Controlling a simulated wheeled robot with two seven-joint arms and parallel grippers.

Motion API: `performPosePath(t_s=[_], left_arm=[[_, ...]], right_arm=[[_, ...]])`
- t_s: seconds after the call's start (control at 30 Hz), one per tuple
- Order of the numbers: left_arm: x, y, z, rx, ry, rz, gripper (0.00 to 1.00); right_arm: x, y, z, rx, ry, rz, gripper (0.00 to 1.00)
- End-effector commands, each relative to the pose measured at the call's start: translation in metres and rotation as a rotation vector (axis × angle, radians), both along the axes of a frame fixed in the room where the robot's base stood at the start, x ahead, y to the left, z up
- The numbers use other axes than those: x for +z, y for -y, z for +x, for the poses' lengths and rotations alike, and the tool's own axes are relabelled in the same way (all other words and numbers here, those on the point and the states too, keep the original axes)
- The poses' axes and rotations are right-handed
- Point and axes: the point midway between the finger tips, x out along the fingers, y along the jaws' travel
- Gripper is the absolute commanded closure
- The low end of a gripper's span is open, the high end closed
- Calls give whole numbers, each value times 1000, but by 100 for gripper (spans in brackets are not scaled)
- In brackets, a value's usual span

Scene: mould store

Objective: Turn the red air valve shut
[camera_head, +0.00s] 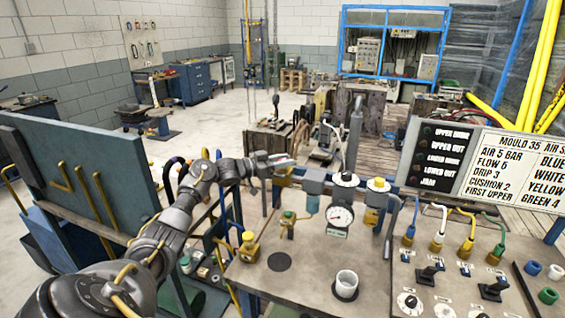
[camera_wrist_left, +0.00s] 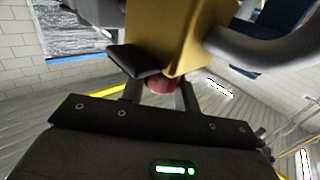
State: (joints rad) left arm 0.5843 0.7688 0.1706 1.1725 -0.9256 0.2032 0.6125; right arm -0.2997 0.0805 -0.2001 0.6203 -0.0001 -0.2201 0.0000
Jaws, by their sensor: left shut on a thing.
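My left gripper (camera_head: 281,164) reaches in from the left over the back edge of the bench, at the left end of the pipe fittings. In the left wrist view its fingers (camera_wrist_left: 158,80) are shut on a small red part, the red air valve (camera_wrist_left: 161,86). The red part sits close under a brass-coloured block (camera_wrist_left: 185,35). Most of the valve is hidden by the fingers and the block. In the head view I cannot make out the red handle; the brass body (camera_head: 283,181) shows just below the fingers. My right gripper is not in view.
A white cup (camera_head: 346,284) and small brass valves (camera_head: 249,247) are on the bench. A panel with coloured hoses (camera_head: 455,285) is at the right. A blue board (camera_head: 90,170) stands left.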

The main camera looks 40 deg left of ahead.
Motion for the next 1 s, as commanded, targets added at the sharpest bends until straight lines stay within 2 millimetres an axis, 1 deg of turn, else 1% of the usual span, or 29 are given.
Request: performPosePath(t_s=[0.17,0.2,0.33,0.67,0.77,1.0], left_arm=[[1,0,0,0,1,0,92],[1,0,0,0,1,0,65],[0,0,0,1,1,0,49],[0,-2,-3,2,2,1,49],[-3,-7,-13,3,0,2,49],[-5,-28,-55,2,-1,5,49]], right_arm=[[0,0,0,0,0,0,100],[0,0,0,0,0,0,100],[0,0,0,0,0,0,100],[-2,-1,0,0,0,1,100],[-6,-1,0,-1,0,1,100],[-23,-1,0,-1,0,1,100]])
